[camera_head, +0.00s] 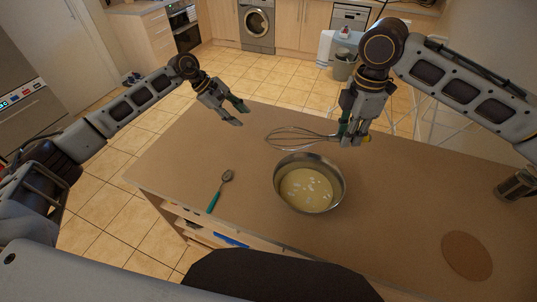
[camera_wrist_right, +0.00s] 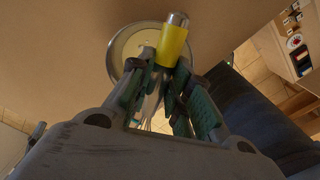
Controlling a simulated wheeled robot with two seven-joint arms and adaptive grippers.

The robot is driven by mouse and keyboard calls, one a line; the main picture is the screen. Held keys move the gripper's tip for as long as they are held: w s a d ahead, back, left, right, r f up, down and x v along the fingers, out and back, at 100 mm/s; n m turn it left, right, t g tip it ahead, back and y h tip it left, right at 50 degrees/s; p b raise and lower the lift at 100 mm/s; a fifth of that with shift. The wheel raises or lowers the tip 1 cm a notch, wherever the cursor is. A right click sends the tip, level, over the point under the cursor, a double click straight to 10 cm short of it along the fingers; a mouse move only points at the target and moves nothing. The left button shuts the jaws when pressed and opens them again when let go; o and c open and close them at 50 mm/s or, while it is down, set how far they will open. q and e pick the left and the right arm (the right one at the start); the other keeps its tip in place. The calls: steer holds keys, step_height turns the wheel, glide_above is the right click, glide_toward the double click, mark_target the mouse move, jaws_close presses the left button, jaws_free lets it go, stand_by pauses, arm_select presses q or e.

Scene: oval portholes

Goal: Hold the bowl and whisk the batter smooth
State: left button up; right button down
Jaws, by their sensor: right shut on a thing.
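A steel bowl (camera_head: 338,204) with pale yellow batter (camera_head: 306,187) and white lumps in it stands on the brown counter. My right gripper (camera_head: 350,134) is shut on the handle of a wire whisk (camera_head: 292,138). The whisk lies roughly level, its wires pointing left, behind and above the bowl. In the right wrist view the yellow handle end (camera_wrist_right: 173,46) sticks out between the green finger pads, with the bowl (camera_wrist_right: 118,42) beyond it. My left gripper (camera_head: 241,114) is open and empty over the counter's far left edge, apart from the bowl.
A spoon with a teal handle (camera_head: 215,197) lies on the counter left of the bowl. A round brown mat (camera_head: 467,256) and a dark jar (camera_head: 515,186) are at the right. The counter (camera_head: 400,210) between bowl and mat is clear.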

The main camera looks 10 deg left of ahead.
arm_select(q)
steer(key=s+d+f+m+g+y, duration=0.1)
steer(key=s+d+f+m+g, duration=0.1)
steer(key=s+d+m, duration=0.45)
steer(key=m+g+y, duration=0.1)
steer(key=m, duration=0.8)
glide_toward(282, 180)
steer(key=shift+r, duration=0.5)
steer(key=shift+w+a, duration=0.25)
steer(key=shift+w, duration=0.15)
steer(key=shift+f, duration=0.15)
steer(key=shift+x, duration=5.85)
steer(key=shift+a+f, duration=0.1)
steer(key=shift+a, duration=0.05)
jaws_close()
arm_select(e)
steer(key=shift+r, duration=0.1)
